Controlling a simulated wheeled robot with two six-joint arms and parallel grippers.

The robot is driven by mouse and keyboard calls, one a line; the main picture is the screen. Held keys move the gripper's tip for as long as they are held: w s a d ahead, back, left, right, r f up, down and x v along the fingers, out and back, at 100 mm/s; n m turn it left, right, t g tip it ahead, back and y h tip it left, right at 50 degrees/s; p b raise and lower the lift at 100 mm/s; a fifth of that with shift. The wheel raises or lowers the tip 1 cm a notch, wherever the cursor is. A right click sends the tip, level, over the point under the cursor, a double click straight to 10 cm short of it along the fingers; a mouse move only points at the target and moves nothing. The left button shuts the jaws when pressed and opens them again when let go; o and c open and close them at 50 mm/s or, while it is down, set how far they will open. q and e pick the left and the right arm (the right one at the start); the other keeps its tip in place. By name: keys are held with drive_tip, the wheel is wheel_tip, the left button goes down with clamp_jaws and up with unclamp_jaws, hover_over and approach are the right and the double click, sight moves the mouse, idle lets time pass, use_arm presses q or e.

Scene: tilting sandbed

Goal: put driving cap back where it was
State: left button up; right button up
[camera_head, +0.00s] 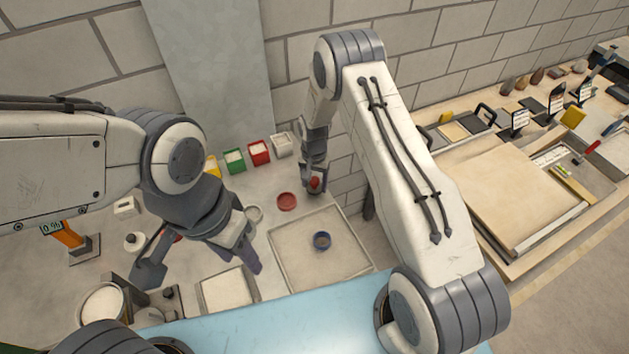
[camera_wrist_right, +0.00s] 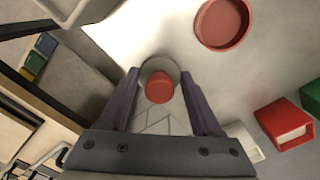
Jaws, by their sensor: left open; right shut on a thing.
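My right gripper (camera_head: 315,186) is shut on a small red cap-like piece (camera_head: 315,182), which I take to be the driving cap. My left gripper (camera_head: 203,272) is open and empty over the table's left part.
Yellow, green (camera_head: 234,160), red (camera_head: 259,152) and white (camera_head: 281,145) bins line the wall. A smaller tray (camera_head: 227,290) lies in front. A wooden bench (camera_head: 520,195) with tools stands at right.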

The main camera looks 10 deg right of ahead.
drive_tip(key=shift+f, duration=0.45)
drive_tip(key=shift+f, duration=0.1)
drive_tip(key=shift+f, duration=0.2)
drive_tip(key=o, duration=1.2)
drive_tip(key=shift+r, duration=0.1)
drive_tip(key=shift+o, duration=0.2)
